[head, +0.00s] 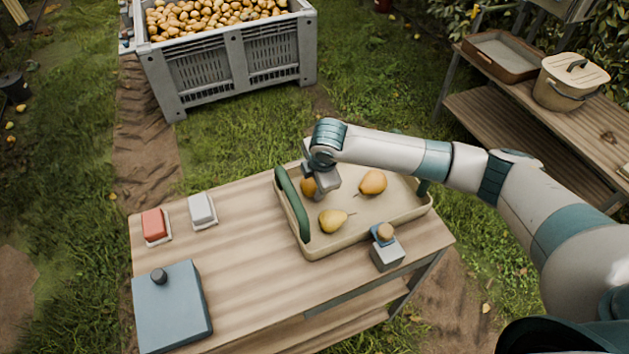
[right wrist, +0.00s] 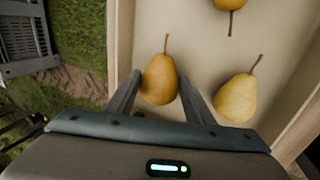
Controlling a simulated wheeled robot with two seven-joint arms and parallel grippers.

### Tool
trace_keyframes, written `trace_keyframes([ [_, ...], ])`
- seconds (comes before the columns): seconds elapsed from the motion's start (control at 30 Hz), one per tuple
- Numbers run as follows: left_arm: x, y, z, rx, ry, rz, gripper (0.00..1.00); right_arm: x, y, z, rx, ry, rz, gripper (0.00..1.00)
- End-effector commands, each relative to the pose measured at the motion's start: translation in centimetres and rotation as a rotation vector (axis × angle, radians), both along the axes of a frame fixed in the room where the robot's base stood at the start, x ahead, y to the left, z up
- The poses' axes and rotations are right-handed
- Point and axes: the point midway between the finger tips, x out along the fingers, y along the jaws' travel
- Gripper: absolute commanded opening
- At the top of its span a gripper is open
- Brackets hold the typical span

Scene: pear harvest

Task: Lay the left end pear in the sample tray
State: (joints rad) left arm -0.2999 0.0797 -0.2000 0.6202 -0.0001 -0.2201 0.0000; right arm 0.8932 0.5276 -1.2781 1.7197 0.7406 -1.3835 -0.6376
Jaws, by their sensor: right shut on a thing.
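A beige tray with green handles (head: 350,238) lies on the wooden table. My right gripper (head: 319,188) reaches down inside its far left part and is shut on a brownish-yellow pear (head: 308,187). In the right wrist view this pear (right wrist: 160,84) sits between the two fingers, stem pointing away from the gripper; I cannot tell whether it touches the tray floor. A yellow pear (head: 333,220) lies nearer the front of the tray, and another golden pear (head: 373,182) lies to the right. My left gripper is not in view.
A blue-grey box with a dark knob (head: 172,305), a red block (head: 154,225) and a white block (head: 202,208) stand on the table's left. A grey knobbed block (head: 387,254) stands by the tray's front right. A pear-filled crate (head: 240,62) and side shelf (head: 540,103) stand beyond.

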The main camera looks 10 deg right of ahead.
Motion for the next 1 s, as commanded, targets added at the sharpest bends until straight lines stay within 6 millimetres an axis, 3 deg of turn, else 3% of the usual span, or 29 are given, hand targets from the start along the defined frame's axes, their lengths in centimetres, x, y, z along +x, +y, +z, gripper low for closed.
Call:
trace_keyframes([
  [0.73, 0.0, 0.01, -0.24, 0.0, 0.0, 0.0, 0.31, 0.02, 0.02, -0.63, 0.0, -0.001, 0.0, 0.22],
  [0.77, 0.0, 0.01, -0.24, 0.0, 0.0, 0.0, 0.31, 0.02, 0.01, -0.64, 0.0, -0.001, 0.0, 0.55],
  [0.8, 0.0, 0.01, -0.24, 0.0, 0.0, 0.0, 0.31, 0.02, 0.0, -0.64, 0.0, -0.001, 0.0, 0.65],
  [0.83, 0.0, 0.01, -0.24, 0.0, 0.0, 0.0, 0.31, 0.02, 0.0, -0.64, 0.0, -0.001, 0.0, 0.7],
  [1.0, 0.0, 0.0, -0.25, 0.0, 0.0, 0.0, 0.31, -0.03, -0.01, -0.68, 0.0, 0.001, 0.0, 0.7],
])
